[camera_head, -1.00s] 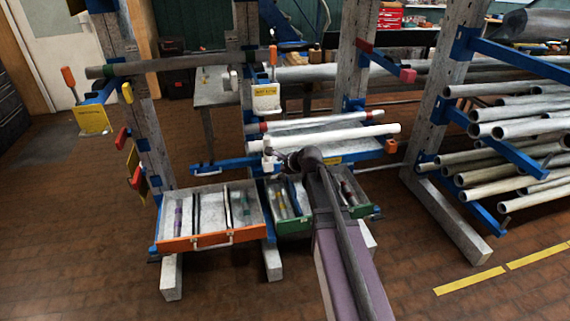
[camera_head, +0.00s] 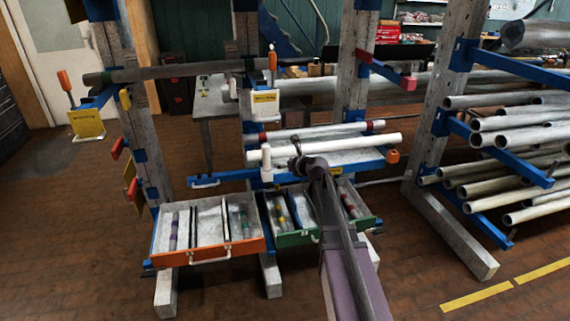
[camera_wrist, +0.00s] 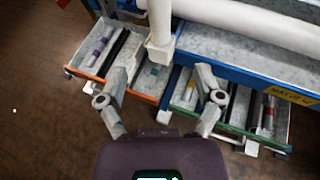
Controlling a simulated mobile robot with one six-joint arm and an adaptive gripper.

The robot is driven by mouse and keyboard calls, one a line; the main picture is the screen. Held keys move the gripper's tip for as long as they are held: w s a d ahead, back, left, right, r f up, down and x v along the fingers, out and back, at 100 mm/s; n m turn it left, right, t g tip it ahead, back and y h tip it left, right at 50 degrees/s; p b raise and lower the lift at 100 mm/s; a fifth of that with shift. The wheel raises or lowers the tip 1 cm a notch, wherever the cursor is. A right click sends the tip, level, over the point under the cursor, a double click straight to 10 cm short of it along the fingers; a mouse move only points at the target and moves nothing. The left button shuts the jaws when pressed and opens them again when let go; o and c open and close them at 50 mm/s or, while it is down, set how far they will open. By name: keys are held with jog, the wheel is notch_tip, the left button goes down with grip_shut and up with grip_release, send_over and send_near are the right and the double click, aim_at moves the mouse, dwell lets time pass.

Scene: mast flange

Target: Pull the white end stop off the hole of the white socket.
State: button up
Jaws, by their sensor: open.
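The white end stop (camera_head: 265,155) stands upright at the front left end of a blue rack arm, beside a long white pipe. The wider white piece at its foot looks like the white socket (camera_head: 267,176). In the wrist view the end stop (camera_wrist: 160,18) comes down from the top edge, with the wider white block (camera_wrist: 159,50) at its lower end. My gripper (camera_wrist: 160,92) is open and empty, with its fingers apart. The end stop shows ahead of the fingers, roughly centred between them, and is not held. In the head view my gripper (camera_head: 299,165) is right of the end stop.
The white pipe (camera_head: 345,146) lies close behind the end stop. Below are an orange-fronted drawer (camera_head: 208,252) and a green-fronted drawer (camera_head: 299,238), both open with small parts. Upright posts stand around the rack. Stacked pipes (camera_head: 520,125) are at right.

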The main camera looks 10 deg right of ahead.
aim_at(269, 159)
jog(key=shift+w, duration=0.1)
jog(key=b+x, duration=0.4)
jog(key=x, duration=0.7)
jog(key=shift+w+a+f+b, duration=0.15)
jog(key=shift+w+f+b, duration=0.1)
jog(key=shift+b, duration=0.1)
jog(key=shift+b+x, duration=0.3)
jog(key=shift+x, duration=0.7)
jog(key=shift+a, duration=0.1)
grip_shut()
